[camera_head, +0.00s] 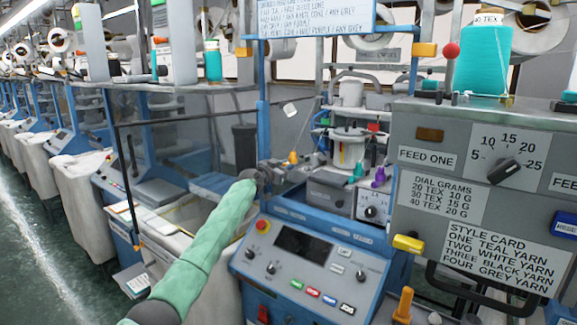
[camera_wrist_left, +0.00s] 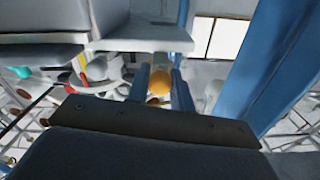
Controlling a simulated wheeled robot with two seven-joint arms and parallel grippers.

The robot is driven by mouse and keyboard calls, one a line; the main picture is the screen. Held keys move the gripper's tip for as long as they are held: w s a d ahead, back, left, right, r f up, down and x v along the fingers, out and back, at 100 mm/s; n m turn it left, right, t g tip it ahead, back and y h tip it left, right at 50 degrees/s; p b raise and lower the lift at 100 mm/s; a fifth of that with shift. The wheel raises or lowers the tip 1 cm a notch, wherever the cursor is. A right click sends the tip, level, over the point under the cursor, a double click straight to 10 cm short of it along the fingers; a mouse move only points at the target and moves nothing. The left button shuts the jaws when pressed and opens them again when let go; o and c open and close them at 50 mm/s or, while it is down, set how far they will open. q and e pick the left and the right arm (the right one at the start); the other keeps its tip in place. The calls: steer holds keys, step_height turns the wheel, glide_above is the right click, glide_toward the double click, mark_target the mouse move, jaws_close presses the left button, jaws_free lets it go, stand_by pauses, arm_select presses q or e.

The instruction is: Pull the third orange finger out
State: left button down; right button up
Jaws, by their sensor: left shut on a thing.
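My left gripper (camera_head: 300,163), at the end of a green-sleeved arm, is at the knitting machine's upper left, above the blue control panel. An orange finger (camera_head: 293,157) shows at its jaws in the head view. In the left wrist view, the gripper's two blue fingers (camera_wrist_left: 161,92) stand on either side of a rounded orange end (camera_wrist_left: 158,82), and they are shut on it. I cannot tell its place in a row. A teal finger (camera_head: 357,168) and a purple finger (camera_head: 379,176) stand to the right. My right gripper is not in view.
The blue control panel (camera_head: 296,258) is below the gripper. A blue post (camera_head: 262,100) rises close behind it. A grey feed box (camera_head: 440,130) with a dial blocks the right side. White-covered bins (camera_head: 85,190) line the left, beside open floor.

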arm_select(q)
steer(key=shift+s+a, duration=0.1)
steer(key=shift+s, duration=0.05)
steer(key=shift+f, duration=0.15)
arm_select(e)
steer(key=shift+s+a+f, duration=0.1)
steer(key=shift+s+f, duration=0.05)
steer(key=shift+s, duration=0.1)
